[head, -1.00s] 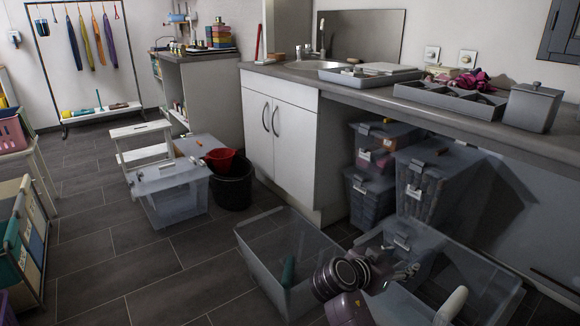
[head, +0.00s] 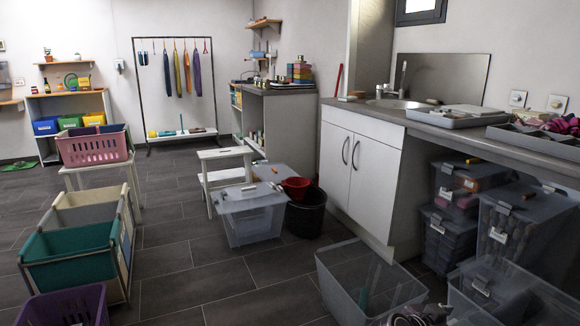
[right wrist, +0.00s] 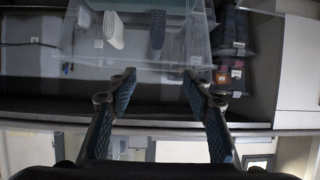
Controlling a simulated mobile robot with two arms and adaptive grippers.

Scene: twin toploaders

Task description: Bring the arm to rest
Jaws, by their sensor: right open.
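My right gripper (right wrist: 159,88) shows in the right wrist view with its two fingers spread apart and nothing between them. A clear open bin (right wrist: 185,45) is beyond the fingertips. A white object (right wrist: 113,30) and a dark teal object (right wrist: 157,28) show near the top of that view. In the head view only a blurred bit of my right arm shows at the bottom edge, in front of the clear open bin (head: 335,268). My left gripper is in neither view.
A second clear bin (head: 462,300) stands at the lower right, near lidded boxes (head: 452,217) under the counter (head: 440,127). A black bucket (head: 306,215), a lidded clear box (head: 250,219) and a white step stool (head: 224,154) stand mid-floor. Floor left of the open bin is clear.

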